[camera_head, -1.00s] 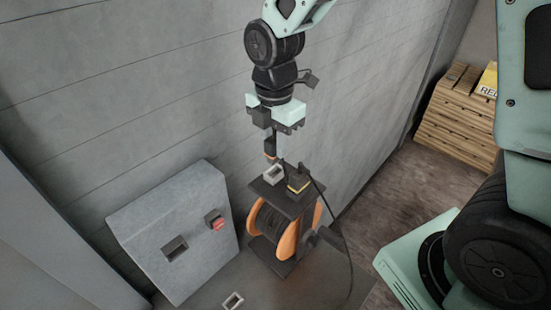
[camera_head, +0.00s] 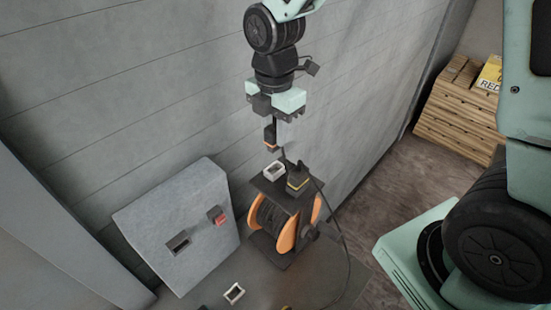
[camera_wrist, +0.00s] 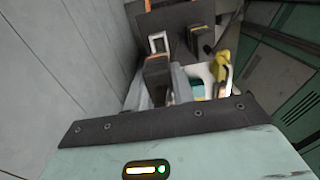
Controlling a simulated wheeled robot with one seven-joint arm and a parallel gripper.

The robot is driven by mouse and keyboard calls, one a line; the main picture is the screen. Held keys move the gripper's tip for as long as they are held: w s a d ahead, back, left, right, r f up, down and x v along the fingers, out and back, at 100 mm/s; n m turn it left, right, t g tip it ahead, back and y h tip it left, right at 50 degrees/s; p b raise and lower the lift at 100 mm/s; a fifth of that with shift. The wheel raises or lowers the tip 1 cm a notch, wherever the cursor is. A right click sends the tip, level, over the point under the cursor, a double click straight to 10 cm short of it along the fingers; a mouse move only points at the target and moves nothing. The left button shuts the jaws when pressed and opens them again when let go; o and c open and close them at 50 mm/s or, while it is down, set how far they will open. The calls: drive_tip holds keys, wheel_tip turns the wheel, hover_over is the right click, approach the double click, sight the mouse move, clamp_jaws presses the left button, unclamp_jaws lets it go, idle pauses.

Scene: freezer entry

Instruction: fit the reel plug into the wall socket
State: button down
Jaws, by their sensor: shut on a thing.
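My gripper (camera_head: 271,122) is shut on a dark plug (camera_head: 271,136) with an orange band at its lower end. It holds the plug pointing down, above the cable reel (camera_head: 282,222) and apart from its top. In the wrist view the held plug (camera_wrist: 157,80) is dark and partly covers what lies beyond. The reel has orange sides and a dark top plate. The plate bears a white-rimmed socket piece (camera_head: 275,170) and a black plug with a yellow band (camera_head: 297,178). A dark rectangular socket opening (camera_head: 178,243) is in the grey sloped box at left.
The grey box (camera_head: 150,215) stands against the panelled wall and carries a red switch (camera_head: 217,216). A white-rimmed piece (camera_head: 234,293) lies on the dark surface in front. A black cable (camera_head: 342,240) hangs right of the reel. Wooden crates (camera_head: 458,115) stand at back right.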

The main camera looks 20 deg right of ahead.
drive_tip(key=shift+r+p, duration=0.9)
drive_tip(key=shift+r, duration=1)
drive_tip(key=s, duration=1.2)
idle(0.4)
idle(0.3)
